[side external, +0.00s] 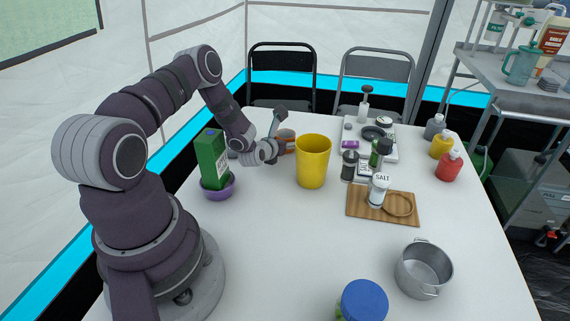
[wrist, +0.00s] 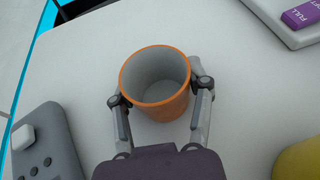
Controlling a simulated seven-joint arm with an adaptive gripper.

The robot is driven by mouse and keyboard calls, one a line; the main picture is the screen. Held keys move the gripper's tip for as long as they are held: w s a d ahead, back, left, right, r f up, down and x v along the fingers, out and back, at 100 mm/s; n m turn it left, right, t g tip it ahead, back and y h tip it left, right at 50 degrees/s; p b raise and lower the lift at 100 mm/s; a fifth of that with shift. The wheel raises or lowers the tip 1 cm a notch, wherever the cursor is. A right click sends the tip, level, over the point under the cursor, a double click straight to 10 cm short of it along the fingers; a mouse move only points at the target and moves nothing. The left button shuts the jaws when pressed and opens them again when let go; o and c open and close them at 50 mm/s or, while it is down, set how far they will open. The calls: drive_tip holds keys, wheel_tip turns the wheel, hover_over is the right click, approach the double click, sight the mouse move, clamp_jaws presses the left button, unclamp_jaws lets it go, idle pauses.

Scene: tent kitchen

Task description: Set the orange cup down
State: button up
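The orange cup (wrist: 163,110) is upright, with a grey, empty inside, in the wrist view. My gripper (wrist: 157,90) has one finger on each side of it, and both fingertips appear to press against its outer wall. In the side external view the cup (side external: 288,145) is partly hidden behind my gripper (side external: 275,139), left of the yellow bin. The cup is at or very close to the white table (side external: 275,235). I cannot tell whether its base touches the surface.
The yellow bin (side external: 313,163) stands close on the right. A green carton (side external: 211,155) in a purple bowl (side external: 217,188) stands to the left. A grey device (wrist: 45,145) lies left of my gripper. A white scale-like tray with a purple item (wrist: 303,14) is at the far right.

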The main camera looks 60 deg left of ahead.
drive_tip(key=o, duration=0.3)
drive_tip(key=shift+o, duration=0.2)
drive_tip(key=shift+r, duration=0.1)
drive_tip(key=shift+s+d+r, duration=0.1)
drive_tip(key=shift+s+d, duration=0.1)
drive_tip(key=shift+s, duration=0.15)
drive_tip(key=v, duration=0.4)
wheel_tip(320, 180, up, 7)
drive_tip(key=shift+r, duration=0.1)
